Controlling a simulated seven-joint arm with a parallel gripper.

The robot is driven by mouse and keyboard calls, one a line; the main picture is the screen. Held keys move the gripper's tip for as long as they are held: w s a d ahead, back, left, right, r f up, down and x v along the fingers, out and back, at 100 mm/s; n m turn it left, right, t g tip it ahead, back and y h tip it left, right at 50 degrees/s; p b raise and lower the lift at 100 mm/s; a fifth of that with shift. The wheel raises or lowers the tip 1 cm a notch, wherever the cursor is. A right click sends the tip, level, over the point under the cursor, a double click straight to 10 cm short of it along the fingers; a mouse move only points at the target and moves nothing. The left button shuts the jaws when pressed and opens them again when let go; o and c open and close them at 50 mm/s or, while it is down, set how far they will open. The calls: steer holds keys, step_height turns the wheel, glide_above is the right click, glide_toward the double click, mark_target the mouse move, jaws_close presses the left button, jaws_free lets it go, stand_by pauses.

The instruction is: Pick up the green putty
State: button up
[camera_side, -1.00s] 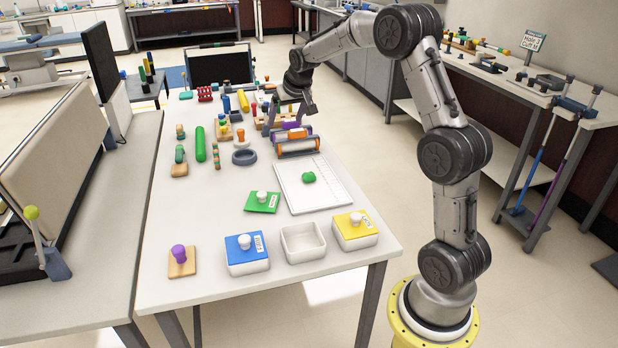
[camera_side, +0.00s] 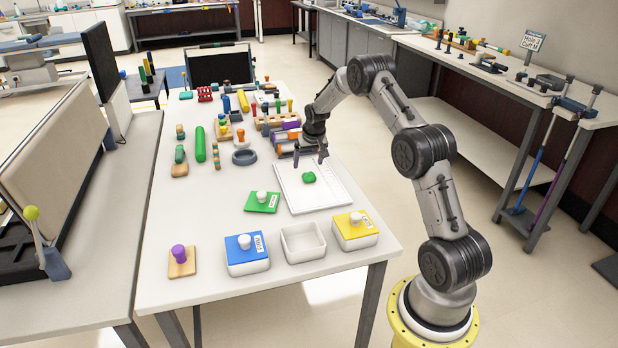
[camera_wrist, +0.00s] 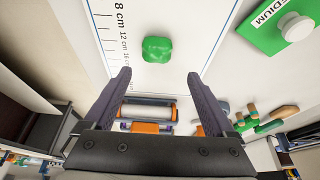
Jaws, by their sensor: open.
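The green putty (camera_side: 309,177) is a small lump on a white board (camera_side: 327,199) with ruled marks along its edge. In the wrist view the putty (camera_wrist: 157,49) lies ahead of and between my fingertips, apart from them. My gripper (camera_side: 311,158) is open and empty, pointing down above the far end of the board, a little beyond the putty. Both fingers also show in the wrist view (camera_wrist: 160,76).
An open white container (camera_side: 303,243) stands between a blue-lidded box (camera_side: 246,254) and a yellow-lidded box (camera_side: 355,231) at the near edge. A green lid (camera_side: 262,202) with a white knob lies left of the board. Rollers (camera_side: 284,140) stand behind my gripper.

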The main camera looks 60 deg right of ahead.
mark_target(308, 171)
steer(key=shift+d+x, duration=0.1)
steer(key=shift+x, duration=1.2)
steer(key=shift+d+x, duration=0.15)
steer(key=shift+x, duration=1.15)
steer(key=shift+s, duration=0.2)
steer(key=c, duration=1.3)
steer(key=shift+r, duration=0.1)
jaws_close()
steer(key=shift+r, duration=0.1)
